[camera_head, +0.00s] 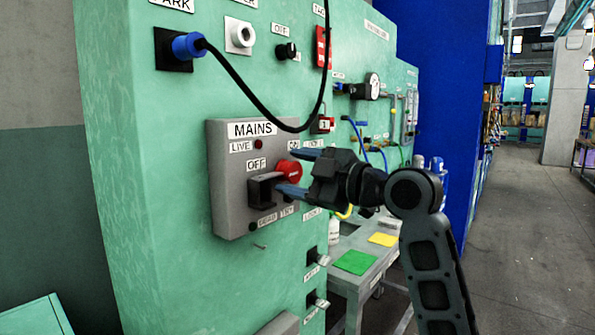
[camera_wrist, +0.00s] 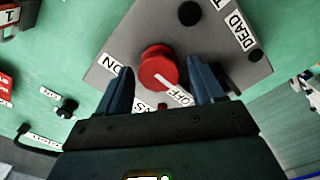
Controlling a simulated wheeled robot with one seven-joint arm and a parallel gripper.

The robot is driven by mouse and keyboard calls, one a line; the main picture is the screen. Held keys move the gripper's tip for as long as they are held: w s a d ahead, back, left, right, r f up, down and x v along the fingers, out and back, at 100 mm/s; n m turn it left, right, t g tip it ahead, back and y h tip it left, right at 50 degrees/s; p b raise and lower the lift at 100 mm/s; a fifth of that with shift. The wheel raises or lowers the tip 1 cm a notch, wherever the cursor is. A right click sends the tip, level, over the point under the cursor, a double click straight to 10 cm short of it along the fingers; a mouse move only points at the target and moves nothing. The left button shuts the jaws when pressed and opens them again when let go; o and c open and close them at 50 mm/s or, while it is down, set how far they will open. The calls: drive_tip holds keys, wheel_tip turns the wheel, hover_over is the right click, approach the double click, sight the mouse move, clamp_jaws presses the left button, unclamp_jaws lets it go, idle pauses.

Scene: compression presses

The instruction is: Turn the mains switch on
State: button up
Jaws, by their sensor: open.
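The mains switch is a red round knob (camera_head: 288,170) on a grey box (camera_head: 228,180) labelled MAINS. In the wrist view the red knob (camera_wrist: 157,68) has a white pointer line aimed at the OFF label (camera_wrist: 188,97). The ON label (camera_wrist: 113,63) is on its other side. My gripper (camera_head: 298,173) is at the box front, its blue fingers spread. In the wrist view my gripper (camera_wrist: 163,88) has one finger on each side of the knob's near part. I cannot tell whether either finger touches it.
A black bracket-like part (camera_head: 264,190) juts from the box beside the lower finger. A black cable (camera_head: 240,82) hangs from a blue plug above. A bench (camera_head: 350,285) with green and yellow sheets stands below. The floor at right is clear.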

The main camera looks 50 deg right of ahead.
drive_tip(key=shift+c, duration=0.2)
clamp_jaws()
idle(0.4)
